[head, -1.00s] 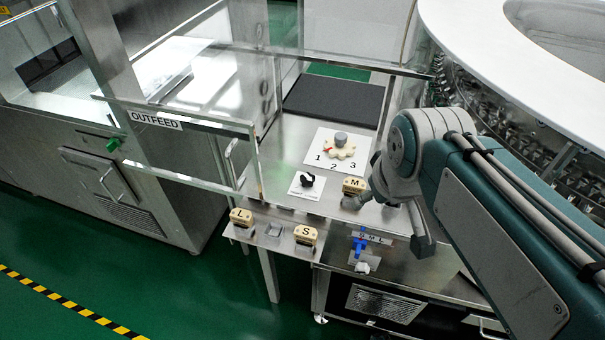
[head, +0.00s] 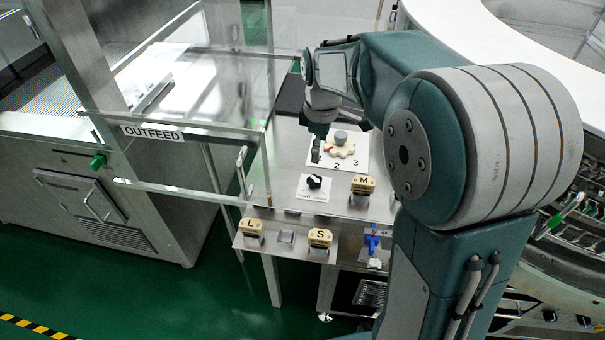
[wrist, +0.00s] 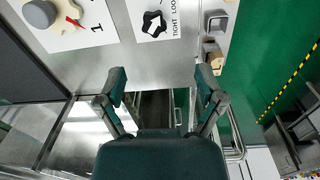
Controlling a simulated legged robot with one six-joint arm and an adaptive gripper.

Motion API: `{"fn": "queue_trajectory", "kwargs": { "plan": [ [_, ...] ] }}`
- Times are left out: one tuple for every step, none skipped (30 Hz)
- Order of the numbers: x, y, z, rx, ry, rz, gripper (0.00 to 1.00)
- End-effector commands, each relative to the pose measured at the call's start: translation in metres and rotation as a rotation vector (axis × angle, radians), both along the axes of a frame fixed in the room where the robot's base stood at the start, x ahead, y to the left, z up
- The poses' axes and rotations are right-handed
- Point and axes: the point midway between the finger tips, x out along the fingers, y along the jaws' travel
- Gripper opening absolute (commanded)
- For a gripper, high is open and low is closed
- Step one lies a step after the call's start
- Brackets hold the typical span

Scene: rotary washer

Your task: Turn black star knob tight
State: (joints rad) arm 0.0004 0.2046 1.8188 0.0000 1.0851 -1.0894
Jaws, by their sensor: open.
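The black star knob (head: 314,182) sits on a white label plate on the steel table, in front of the numbered plate. In the wrist view the knob (wrist: 153,22) is near the top edge, beside printed words reading TIGHT and a cut-off LOO. My gripper (head: 317,150) hangs behind and above the knob in the head view, apart from it. In the wrist view its two fingers (wrist: 160,82) are spread wide with nothing between them. The knob lies beyond the fingertips, not between them.
A cream star wheel with a grey knob (head: 340,137) stands on the numbered plate, close to my gripper. Blocks M (head: 363,184), L (head: 252,226) and S (head: 320,237) and a blue handle (head: 372,243) are nearby. The glass OUTFEED guard (head: 190,150) stands left.

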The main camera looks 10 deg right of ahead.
Motion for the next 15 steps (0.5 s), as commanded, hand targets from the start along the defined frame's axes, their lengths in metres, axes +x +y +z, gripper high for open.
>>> {"fn": "queue_trajectory", "kwargs": {
  "plan": [
    [0.006,-0.001,-0.007,0.0,0.014,0.027,0.87],
    [0.009,-0.002,-0.009,0.0,0.018,0.041,0.87],
    [0.012,-0.002,-0.012,0.0,0.026,0.057,0.87],
    [0.013,-0.003,-0.013,0.002,0.029,0.066,0.87],
    [0.014,-0.003,-0.014,0.001,0.031,0.073,0.87],
    [0.015,-0.003,-0.016,0.002,0.033,0.079,0.87],
    [0.015,-0.004,-0.017,0.002,0.034,0.082,0.87],
    [0.015,-0.004,-0.019,0.002,0.035,0.083,0.87],
    [0.015,-0.003,-0.022,0.003,0.036,0.083,0.87],
    [0.015,-0.003,-0.025,0.002,0.037,0.083,0.87],
    [0.015,-0.003,-0.029,0.001,0.038,0.082,0.87],
    [0.015,-0.002,-0.035,0.001,0.037,0.082,0.87],
    [0.015,-0.002,-0.04,0.0,0.038,0.082,0.87],
    [0.014,-0.001,-0.045,0.0,0.038,0.082,0.87],
    [0.014,-0.001,-0.053,0.0,0.04,0.082,0.87]
  ]
}}
